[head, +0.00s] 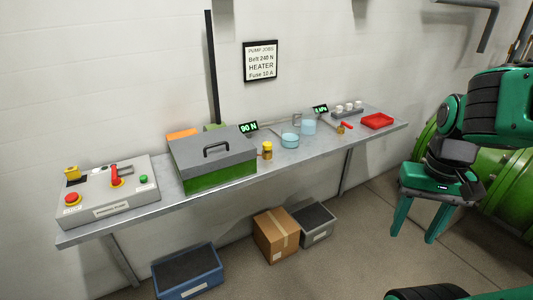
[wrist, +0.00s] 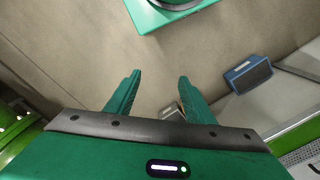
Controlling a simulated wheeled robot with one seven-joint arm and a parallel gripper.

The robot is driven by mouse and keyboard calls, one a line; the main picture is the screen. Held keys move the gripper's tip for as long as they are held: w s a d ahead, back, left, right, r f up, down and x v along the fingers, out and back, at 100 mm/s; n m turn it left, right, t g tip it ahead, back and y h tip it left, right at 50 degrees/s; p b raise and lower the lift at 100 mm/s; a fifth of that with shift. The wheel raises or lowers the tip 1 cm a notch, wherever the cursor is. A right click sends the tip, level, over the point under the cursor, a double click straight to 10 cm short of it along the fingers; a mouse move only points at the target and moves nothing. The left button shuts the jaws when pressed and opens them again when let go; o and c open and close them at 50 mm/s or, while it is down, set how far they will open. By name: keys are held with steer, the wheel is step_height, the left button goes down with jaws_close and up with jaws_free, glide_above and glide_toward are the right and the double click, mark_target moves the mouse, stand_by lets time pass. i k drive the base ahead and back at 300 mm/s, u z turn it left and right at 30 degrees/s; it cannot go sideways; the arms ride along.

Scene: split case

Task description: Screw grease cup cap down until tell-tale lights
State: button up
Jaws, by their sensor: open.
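My gripper (head: 414,236) is open and empty, pointing down in free air at the right, well away from the bench. Its two green fingers also show apart in the wrist view (wrist: 159,78). A small brass-coloured fitting (head: 341,129) stands on the bench by a red handle (head: 347,124); it may be the grease cup, but it is too small to tell. An amber jar with a yellow cap (head: 267,151) stands nearer the bench's middle. I cannot make out a tell-tale lamp or whether one is lit.
The long grey bench (head: 220,196) carries a control box (head: 110,195), a lidded green case (head: 213,160), blue dishes (head: 290,141) and a red tray (head: 377,121). A carton (head: 276,235) and bins (head: 188,272) lie below. A green tank (head: 500,180) stands right. Floor before the bench is clear.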

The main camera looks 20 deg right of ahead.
mark_target(268, 145)
steer(key=u, duration=0.05)
steer(key=k, duration=1.2)
steer(key=z, duration=0.55)
steer(key=i, duration=2.25)
steer(key=u, duration=0.5)
